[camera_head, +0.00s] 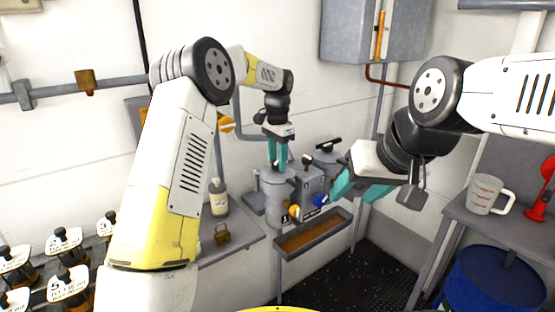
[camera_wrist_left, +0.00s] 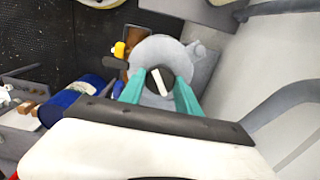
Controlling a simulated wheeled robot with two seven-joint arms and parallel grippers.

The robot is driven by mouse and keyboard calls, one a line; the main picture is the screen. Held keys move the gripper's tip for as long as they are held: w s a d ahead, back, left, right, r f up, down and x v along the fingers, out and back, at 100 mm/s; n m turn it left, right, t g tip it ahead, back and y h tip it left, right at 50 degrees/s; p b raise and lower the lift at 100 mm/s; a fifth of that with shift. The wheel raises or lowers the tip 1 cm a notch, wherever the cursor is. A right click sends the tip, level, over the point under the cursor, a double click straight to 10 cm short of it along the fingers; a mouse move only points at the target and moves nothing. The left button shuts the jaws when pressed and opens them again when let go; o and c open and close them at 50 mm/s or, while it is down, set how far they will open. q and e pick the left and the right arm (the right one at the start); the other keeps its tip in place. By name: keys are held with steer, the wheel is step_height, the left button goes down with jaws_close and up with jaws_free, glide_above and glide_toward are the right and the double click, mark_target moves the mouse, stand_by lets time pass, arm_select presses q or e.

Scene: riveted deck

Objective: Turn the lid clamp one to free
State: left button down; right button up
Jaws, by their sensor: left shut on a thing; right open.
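A grey cylindrical housing (camera_head: 274,200) stands on the wall-side equipment, with a round grey lid (camera_wrist_left: 150,52) in the left wrist view. A dark round knob with a white bar (camera_wrist_left: 159,84), apparently the lid clamp, is at the lid. My left gripper (camera_head: 277,165) points down over the housing. Its teal fingers, also in the left wrist view (camera_wrist_left: 160,88), are shut on the knob from both sides. I cannot read which clamp number it is. My right gripper (camera_head: 352,187) is open and empty, to the right of the housing and apart from it.
A grey box (camera_head: 310,185) with small knobs and another canister (camera_head: 328,158) with a black handle stand beside the housing. A rust-coloured trough (camera_head: 312,236) is below. A bottle (camera_head: 219,197), padlock (camera_head: 222,235), measuring cup (camera_head: 489,195) and blue drum (camera_head: 490,282) are around.

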arm_select(q)
steer(key=n, duration=0.5)
steer(key=shift+n, duration=0.3)
steer(key=n, duration=0.5)
steer(key=shift+n, duration=0.3)
steer(key=c, duration=0.9)
jaws_free()
steer(key=shift+o, duration=0.2)
step_height(320, 180, up, 7)
steer(key=shift+r, duration=0.4)
